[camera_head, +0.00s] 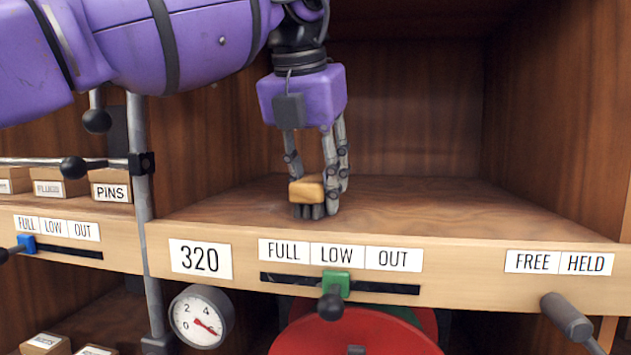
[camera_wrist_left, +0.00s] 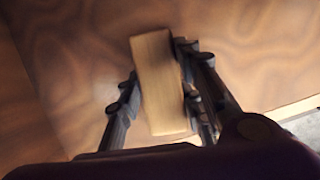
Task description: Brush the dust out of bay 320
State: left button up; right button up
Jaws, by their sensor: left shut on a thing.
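Bay 320 is a wooden shelf compartment, marked by a white 320 label (camera_head: 200,259) on its front edge. Its floor (camera_head: 420,205) is brown wood and shows no clear dust. My left gripper (camera_head: 318,190) reaches down into the bay and is shut on a brush with a small tan wooden block (camera_head: 306,190) as its back. In the left wrist view the block (camera_wrist_left: 160,85) sits between the fingers, slightly tilted. My right gripper is not in view.
A front lip carries a FULL/LOW/OUT slider (camera_head: 336,284), its green marker under LOW, and a FREE/HELD lever (camera_head: 566,316). A grey post (camera_head: 139,200) stands left of the bay. A gauge (camera_head: 201,316) and red disc (camera_head: 355,335) sit below. The bay's right side is clear.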

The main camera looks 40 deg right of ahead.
pick_arm(q)
jog(key=shift+w+a+r, duration=0.15)
jog(key=shift+w+a, duration=1.4)
jog(key=shift+w, duration=0.3)
jog(key=shift+w+a+f, duration=0.2)
jog(key=shift+w+a, duration=0.95)
jog(key=shift+w, duration=0.3)
jog(key=shift+s+d, duration=0.1)
jog(key=shift+s, duration=0.05)
jog(key=shift+s+d, duration=0.25)
jog(key=shift+s, duration=0.2)
jog(key=shift+s+d, duration=0.95)
jog(key=shift+s, duration=0.1)
